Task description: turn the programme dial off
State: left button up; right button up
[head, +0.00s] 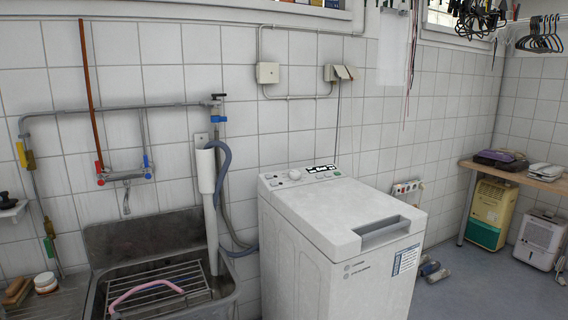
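The programme dial (295,175) is a small round pale knob on the control panel (307,177) at the back of the washing machine's top. The washing machine (338,228) is white and top-loading, and its lid is shut. A dark display (321,169) sits to the right of the dial, with small buttons around it. The dial's pointer is too small to read, so I cannot tell its setting. Neither of my grippers is in view.
A metal sink (160,236) with a wire rack and a pink hose stands left of the machine. A grey drain hose (222,180) runs between them. A wooden table (522,178) and two dehumidifier-like units are at the right. The floor (490,285) right of the machine is mostly clear.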

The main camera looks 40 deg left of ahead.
aim_at(293, 174)
jog(key=u, duration=0.95)
jog(key=i, duration=1.2)
jog(key=u, duration=1.65)
jog(key=i, duration=0.25)
